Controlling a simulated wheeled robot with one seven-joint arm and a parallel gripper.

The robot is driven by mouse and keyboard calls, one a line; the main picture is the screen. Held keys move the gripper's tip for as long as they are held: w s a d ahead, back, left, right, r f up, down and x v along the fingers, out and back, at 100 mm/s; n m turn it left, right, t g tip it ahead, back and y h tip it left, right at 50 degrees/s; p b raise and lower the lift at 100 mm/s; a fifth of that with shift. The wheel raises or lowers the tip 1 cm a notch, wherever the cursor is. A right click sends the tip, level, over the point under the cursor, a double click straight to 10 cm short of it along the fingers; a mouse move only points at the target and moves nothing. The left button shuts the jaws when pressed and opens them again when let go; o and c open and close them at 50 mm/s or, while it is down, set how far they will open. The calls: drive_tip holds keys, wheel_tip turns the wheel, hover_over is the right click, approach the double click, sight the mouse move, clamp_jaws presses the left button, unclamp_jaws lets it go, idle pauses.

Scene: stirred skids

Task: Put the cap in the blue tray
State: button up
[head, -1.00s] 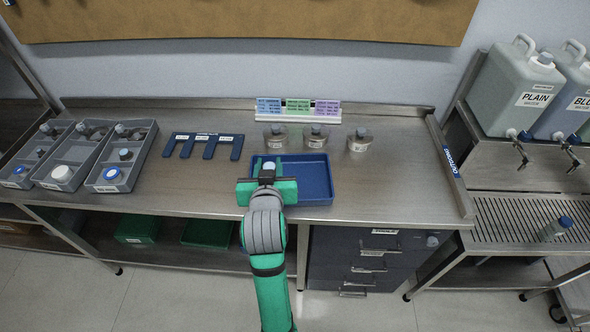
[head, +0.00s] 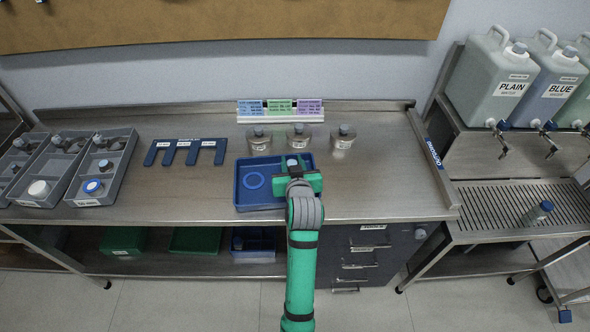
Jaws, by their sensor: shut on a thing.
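The blue tray (head: 240,201) lies near the front edge of the steel bench, in the middle of the head view. My gripper (head: 293,169) is over the right part of the tray, shut on a small pale-topped thing that looks like the cap (head: 292,161). The fingers and wrist hide most of it. I cannot tell whether it touches the tray floor.
A dark blue slotted holder (head: 187,152) lies to the left. Grey compartment bins (head: 101,170) stand at the far left.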

drive_tip(key=shift+w+d+f, duration=0.15)
drive_tip(key=shift+f, duration=0.05)
drive_tip(key=shift+w+d+f, duration=0.1)
drive_tip(key=shift+d+f, duration=0.05)
drive_tip(key=shift+f, duration=0.8)
drive_tip(key=shift+w+d+f, duration=0.1)
drive_tip(key=shift+f, duration=0.8)
drive_tip(key=o, duration=1.1)
drive_tip(key=shift+f, duration=0.1)
drive_tip(key=v, duration=1.2)
